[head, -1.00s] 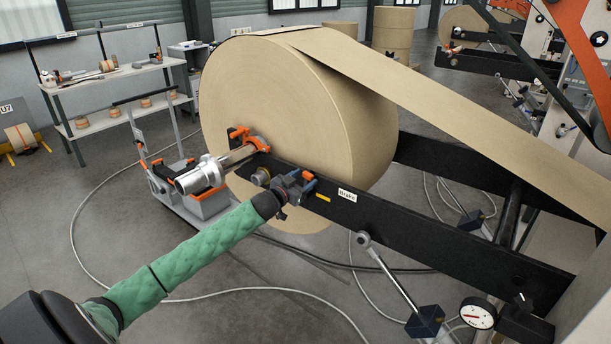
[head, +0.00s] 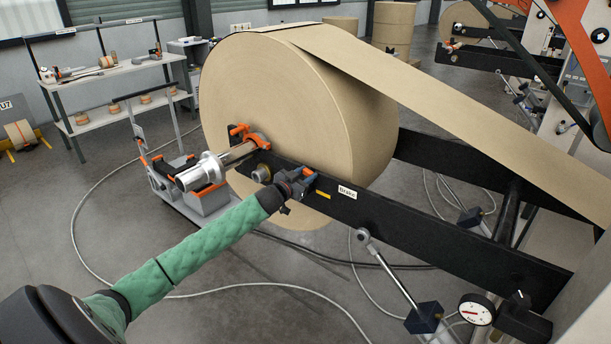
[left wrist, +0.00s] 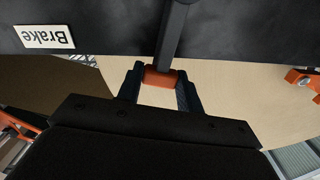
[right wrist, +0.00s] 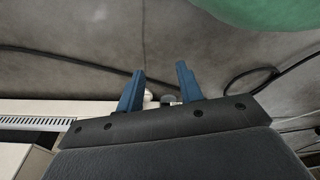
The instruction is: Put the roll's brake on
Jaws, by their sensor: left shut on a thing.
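The brake lever (left wrist: 173,35) is a dark bar ending in an orange grip (left wrist: 160,79). My left gripper (head: 306,178) is at the arm beside the label. In the left wrist view its fingers (left wrist: 160,90) are closed around the orange grip. The head view mostly hides the lever. My right gripper (right wrist: 160,95) is open and empty over the floor.
An orange-and-grey cart (head: 200,195) stands under the shaft end. A shelf (head: 115,75) stands at the back left. A slanted metal rod (head: 390,270) and a dial gauge (head: 477,310) are at the front right. Cables (head: 270,287) lie on the floor.

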